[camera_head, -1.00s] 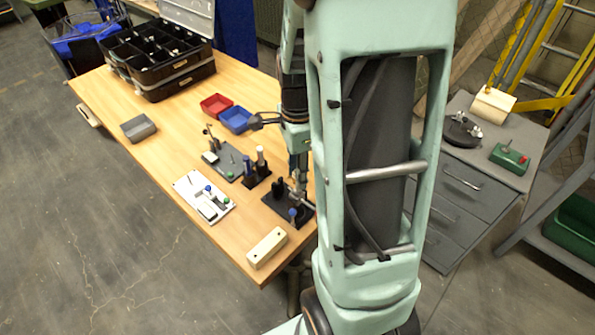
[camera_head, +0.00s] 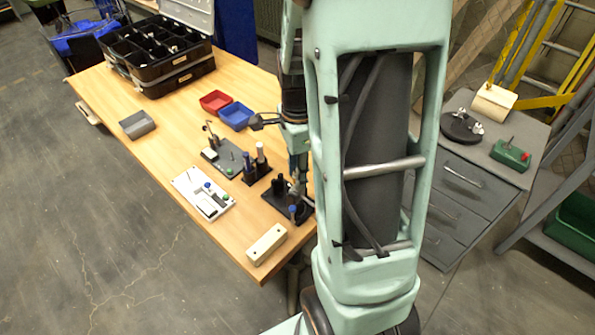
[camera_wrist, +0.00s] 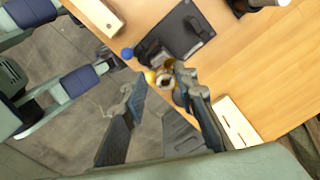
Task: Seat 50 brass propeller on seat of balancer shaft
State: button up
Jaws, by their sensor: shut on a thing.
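The brass propeller (camera_wrist: 164,78) shows small and partly hidden between my fingertips in the wrist view. My gripper (camera_wrist: 160,86) is shut on it, above the near edge of the dark plate. The balancer appears to be the black base plate (camera_wrist: 181,32) with dark upright parts (camera_wrist: 152,52) and a blue knob (camera_wrist: 127,53). It also shows in the head view as a black plate (camera_head: 275,201) at the table's right edge, partly behind my arm. The propeller is beside the dark uprights; I cannot tell whether it touches the shaft seat, which is hidden.
A cream block (camera_head: 267,245) lies near the balancer. A white board with small parts (camera_head: 188,187), a grey fixture (camera_head: 228,168) and a black stand with posts (camera_head: 257,177) stand left of it. Red (camera_head: 215,102) and blue (camera_head: 236,117) bins stand farther back. The table's left side has free room.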

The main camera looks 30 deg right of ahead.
jog(key=shift+f, duration=0.1)
jog(key=shift+f+b, duration=0.5)
jog(key=shift+f, duration=0.1)
jog(key=shift+f, duration=0.25)
jog(key=shift+f+b, duration=0.35)
dwell(0.4)
jog(key=o, duration=1.3)
